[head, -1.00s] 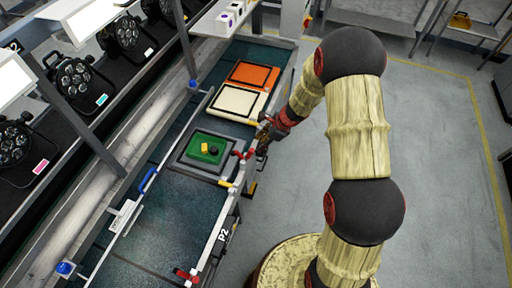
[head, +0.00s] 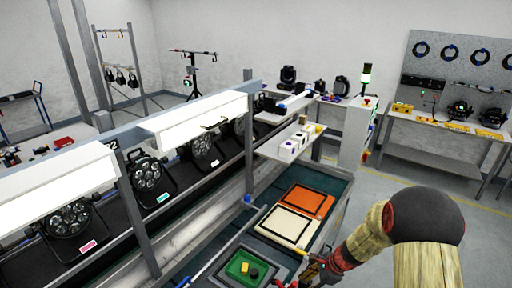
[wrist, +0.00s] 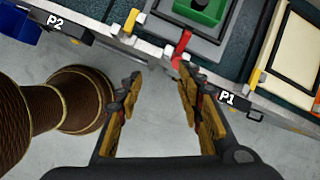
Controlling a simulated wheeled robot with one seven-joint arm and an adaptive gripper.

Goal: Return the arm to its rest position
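My gripper (wrist: 157,95) shows in the wrist view with its two fingers apart and nothing between them. It is over the grey floor beside the bench edge, near the label P1 (wrist: 228,98). In the head view my gripper (head: 318,270) is at the lower right of the bench, partly cut off by the frame and small. My arm reaches to it from the right, bent at a dark joint.
The bench holds a green tray (head: 232,270) with a yellow and a black item, a cream panel (head: 283,228) and an orange panel (head: 308,203). Par cans (head: 147,172) line the rack at left. A red clamp (wrist: 180,47) is at the bench edge. Floor at right is clear.

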